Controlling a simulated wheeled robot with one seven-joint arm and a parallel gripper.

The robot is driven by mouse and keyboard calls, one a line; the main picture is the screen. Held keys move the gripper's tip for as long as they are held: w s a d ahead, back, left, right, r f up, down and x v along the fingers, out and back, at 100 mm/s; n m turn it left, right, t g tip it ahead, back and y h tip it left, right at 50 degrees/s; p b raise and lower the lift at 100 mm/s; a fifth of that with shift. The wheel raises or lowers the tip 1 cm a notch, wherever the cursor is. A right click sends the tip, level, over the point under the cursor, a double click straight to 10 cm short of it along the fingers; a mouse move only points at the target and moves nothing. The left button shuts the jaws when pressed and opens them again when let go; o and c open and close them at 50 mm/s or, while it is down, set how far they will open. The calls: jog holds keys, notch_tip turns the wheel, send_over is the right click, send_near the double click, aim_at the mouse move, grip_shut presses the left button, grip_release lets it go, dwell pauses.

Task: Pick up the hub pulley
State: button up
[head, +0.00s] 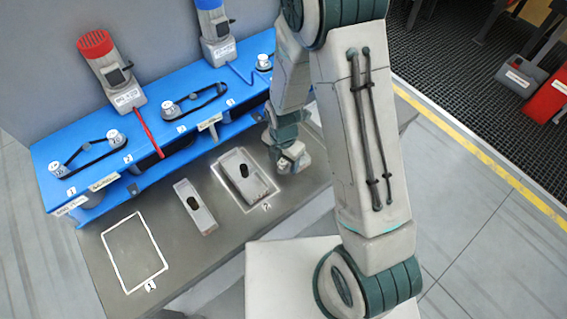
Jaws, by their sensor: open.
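Several small silver pulleys sit on the blue conveyor top (140,125). One pulley (57,169) and a second (113,136) share a black belt at the left. A third pulley (167,106) has another belt, and a further pulley (263,62) stands near my arm. I cannot tell which one is the hub pulley.
A white outlined square (134,252) at the left is empty. A red-capped motor (110,70) and a blue-capped motor (216,32) stand behind the belts. A yellow floor line (480,155) runs at the right.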

jog(key=shift+f, duration=0.3)
jog(key=c, duration=1.1)
jog(key=shift+r, duration=0.1)
